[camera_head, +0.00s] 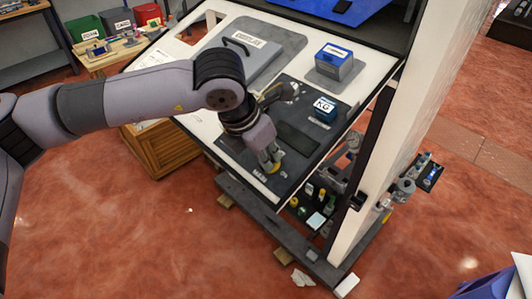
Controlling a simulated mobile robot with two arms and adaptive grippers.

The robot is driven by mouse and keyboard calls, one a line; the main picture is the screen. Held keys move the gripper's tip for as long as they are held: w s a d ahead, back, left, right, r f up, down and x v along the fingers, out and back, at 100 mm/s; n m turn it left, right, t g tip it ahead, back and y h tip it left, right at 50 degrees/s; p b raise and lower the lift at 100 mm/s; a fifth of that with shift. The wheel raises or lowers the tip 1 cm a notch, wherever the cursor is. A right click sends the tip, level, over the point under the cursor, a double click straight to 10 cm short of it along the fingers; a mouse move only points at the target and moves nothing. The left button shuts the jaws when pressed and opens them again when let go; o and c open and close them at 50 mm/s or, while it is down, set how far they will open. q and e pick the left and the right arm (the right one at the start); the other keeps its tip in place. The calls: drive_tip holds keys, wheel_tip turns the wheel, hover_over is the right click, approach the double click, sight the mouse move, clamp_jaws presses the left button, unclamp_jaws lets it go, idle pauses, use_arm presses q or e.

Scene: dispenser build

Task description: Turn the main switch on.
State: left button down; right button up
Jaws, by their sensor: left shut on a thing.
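The main switch (276,170) shows as a small yellow piece at the lower front edge of the dark panel (298,142), beside a white "MAIN" label (260,175). My left gripper (270,160) reaches down to it from the left and is shut on it. The fingers cover most of the switch, so I cannot tell which way it is set. My right gripper is not in view.
On the sloped white worktop are a grey plate with a handle (250,42), a blue-and-white box (334,62) and a small "KG" display (324,108). A white post (408,110) stands to the right. Shelves with several small parts lie below. Open red floor spreads in front.

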use_arm(q)
drive_tip(key=shift+f+b, duration=0.15)
drive_tip(key=shift+b, duration=0.4)
drive_tip(key=m+b, duration=0.8)
drive_tip(key=b, duration=0.3)
drive_tip(key=shift+f, duration=0.1)
drive_tip(key=m+b, duration=0.3)
drive_tip(key=m, duration=0.1)
drive_tip(key=shift+s+m, duration=0.1)
drive_tip(key=shift+m, duration=0.3)
drive_tip(key=shift+r+m+b, duration=0.2)
drive_tip(key=shift+m+b, duration=0.3)
drive_tip(key=shift+m, duration=2.1)
drive_tip(key=c, duration=1.7)
unclamp_jaws()
